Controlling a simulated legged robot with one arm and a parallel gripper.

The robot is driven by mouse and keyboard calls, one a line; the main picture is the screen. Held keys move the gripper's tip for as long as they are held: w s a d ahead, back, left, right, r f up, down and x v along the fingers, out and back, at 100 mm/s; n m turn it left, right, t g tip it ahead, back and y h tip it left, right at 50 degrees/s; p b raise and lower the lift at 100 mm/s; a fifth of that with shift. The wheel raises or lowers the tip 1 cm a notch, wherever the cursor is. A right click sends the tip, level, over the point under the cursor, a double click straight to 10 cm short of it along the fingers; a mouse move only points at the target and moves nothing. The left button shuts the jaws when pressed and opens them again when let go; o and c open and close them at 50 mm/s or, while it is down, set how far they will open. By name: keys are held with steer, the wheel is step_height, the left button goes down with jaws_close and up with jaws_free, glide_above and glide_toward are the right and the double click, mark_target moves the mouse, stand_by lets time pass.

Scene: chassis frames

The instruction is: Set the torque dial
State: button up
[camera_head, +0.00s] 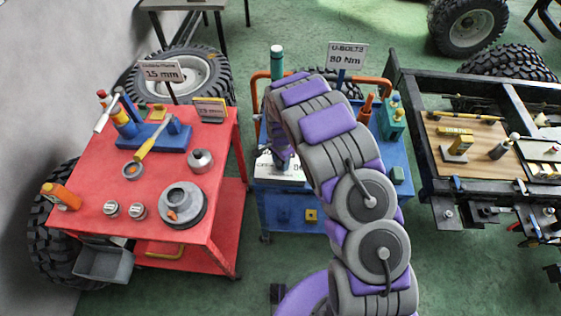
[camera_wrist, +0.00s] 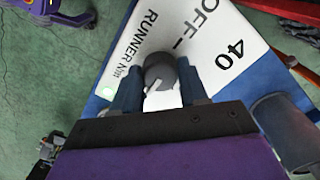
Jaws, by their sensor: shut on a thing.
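The torque dial (camera_wrist: 160,70) is a round dark grey knob with a white pointer mark, on a white plate (camera_wrist: 212,30) printed "OFF", "40" and "RUNNER Nm". My gripper (camera_wrist: 159,84) is shut on the knob, one blue-grey finger on each side of it. The pointer's exact reading is hard to tell, as the gripper covers the plate's lower part. In the head view, my gripper (camera_head: 283,160) is low over the blue cart (camera_head: 285,198), at the white plate (camera_head: 268,165); the dial is hidden there. A sign (camera_head: 347,57) on this cart reads "U-BOLTS 80 Nm".
A red cart (camera_head: 105,190) with tools and metal parts stands to the left. A dark chassis frame (camera_head: 450,180) is at the right. A teal bottle (camera_head: 277,62) and an orange rail (camera_head: 262,85) stand behind my gripper. A grey cylinder (camera_wrist: 283,130) is close by at right.

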steer(key=shift+w+r, duration=0.1)
steer(key=shift+w, duration=0.15)
steer(key=o, duration=0.9)
steer(key=shift+c, duration=0.2)
steer(key=shift+o, duration=0.9)
steer(key=shift+s, duration=0.1)
step_height(320, 180, up, 17)
steer(key=p, duration=0.1)
steer(key=shift+p, duration=0.35)
steer(key=shift+a, duration=0.1)
